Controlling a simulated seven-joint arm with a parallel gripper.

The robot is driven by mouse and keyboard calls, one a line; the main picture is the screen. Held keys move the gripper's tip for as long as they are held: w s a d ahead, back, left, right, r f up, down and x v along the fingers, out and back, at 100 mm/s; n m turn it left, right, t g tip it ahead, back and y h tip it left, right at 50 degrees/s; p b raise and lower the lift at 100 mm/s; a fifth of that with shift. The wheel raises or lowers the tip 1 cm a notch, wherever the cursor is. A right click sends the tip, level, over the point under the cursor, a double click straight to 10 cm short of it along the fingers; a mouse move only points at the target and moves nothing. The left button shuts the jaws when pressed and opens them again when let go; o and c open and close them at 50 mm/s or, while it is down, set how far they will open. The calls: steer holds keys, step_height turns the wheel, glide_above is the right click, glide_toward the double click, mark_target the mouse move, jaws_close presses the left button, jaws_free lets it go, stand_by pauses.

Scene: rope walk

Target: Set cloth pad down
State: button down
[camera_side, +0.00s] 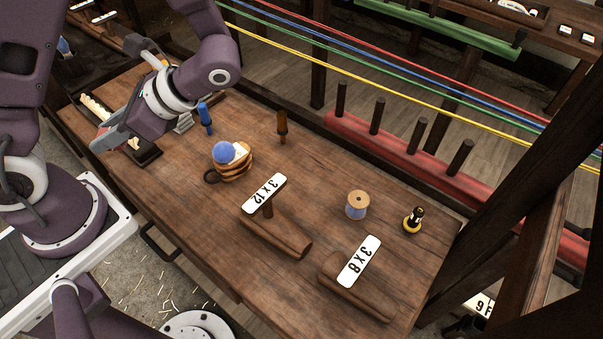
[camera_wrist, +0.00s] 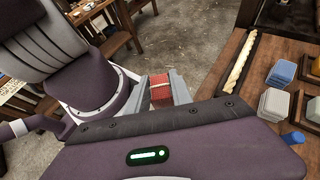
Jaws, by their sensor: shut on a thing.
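My gripper (camera_wrist: 160,91) is shut on a small red cloth pad (camera_wrist: 159,88), which shows between the two grey fingers in the wrist view. In the side view my gripper (camera_side: 108,138) is at the left end of the wooden table, beside and partly in front of a dark tray (camera_side: 150,157) with a cream rope strand. The fingers mostly hide the pad there. In the wrist view, floor shows behind the pad, and the rope strand (camera_wrist: 238,65) lies to the right. I cannot tell the gripper's exact height above the table.
Grey blocks (camera_wrist: 273,104) and a blue-handled tool (camera_side: 205,117) stand near the tray. Coloured cords run behind.

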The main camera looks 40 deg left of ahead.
steer(key=w+d+n+g+h, duration=0.1)
steer(key=w+d+n+h, duration=0.2)
steer(key=d+n+h, duration=0.6)
steer(key=w+d+n+g+h, duration=0.1)
steer(key=w+d+n+h, duration=0.3)
steer(key=d+n+h, duration=0.5)
step_height(320, 180, up, 5)
steer(key=n+t+h, duration=0.2)
steer(key=n+t, duration=1.2)
steer(key=t, duration=0.1)
glide_above(311, 175)
step_height(311, 175, down, 28)
steer(key=c, duration=1.1)
jaws_free()
steer(key=shift+f, duration=0.1)
steer(key=shift+c, duration=0.2)
